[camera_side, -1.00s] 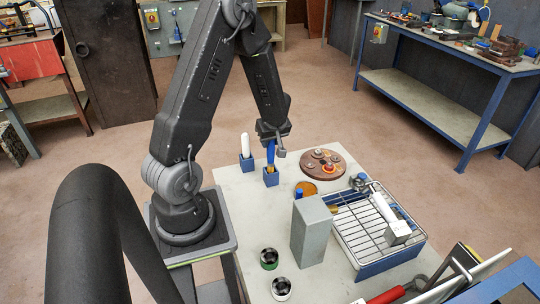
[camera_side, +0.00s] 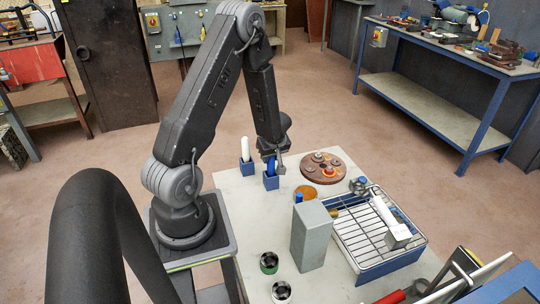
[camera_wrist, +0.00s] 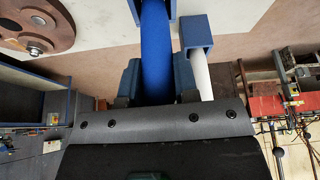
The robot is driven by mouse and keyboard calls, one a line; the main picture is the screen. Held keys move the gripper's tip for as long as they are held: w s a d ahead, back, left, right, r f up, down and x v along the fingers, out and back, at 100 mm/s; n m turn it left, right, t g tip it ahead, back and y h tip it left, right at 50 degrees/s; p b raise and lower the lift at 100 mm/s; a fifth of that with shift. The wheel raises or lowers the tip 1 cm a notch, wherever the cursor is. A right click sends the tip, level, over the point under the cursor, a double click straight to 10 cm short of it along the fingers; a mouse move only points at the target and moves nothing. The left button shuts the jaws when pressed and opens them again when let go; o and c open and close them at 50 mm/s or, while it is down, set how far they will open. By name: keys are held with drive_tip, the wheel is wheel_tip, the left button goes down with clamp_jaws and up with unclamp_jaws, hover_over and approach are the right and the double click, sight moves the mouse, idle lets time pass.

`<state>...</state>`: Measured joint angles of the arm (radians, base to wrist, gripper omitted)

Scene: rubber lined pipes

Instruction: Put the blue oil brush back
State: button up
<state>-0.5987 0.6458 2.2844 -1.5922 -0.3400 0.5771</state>
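The blue oil brush (camera_side: 271,166) stands upright in a small blue square holder (camera_side: 270,182) near the table's far left corner. Its bristles are hidden inside the holder. My gripper (camera_side: 273,154) is right above, at the top of the handle. In the wrist view the blue handle (camera_wrist: 155,45) lies between my gripper's two fingers (camera_wrist: 157,82), which press against both sides. The holder's rim (camera_wrist: 134,10) shows at that view's top edge.
A second blue holder (camera_side: 247,168) with a white-handled brush (camera_side: 245,148) stands just left. A brown round plate (camera_side: 323,167) with metal parts, an orange dish (camera_side: 306,192), a grey block (camera_side: 311,235) and a wire-rack tray (camera_side: 375,234) stand to the right.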

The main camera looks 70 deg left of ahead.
drive_tip(key=o, duration=0.5)
drive_tip(key=shift+c, duration=0.2)
drive_tip(key=shift+r, duration=0.15)
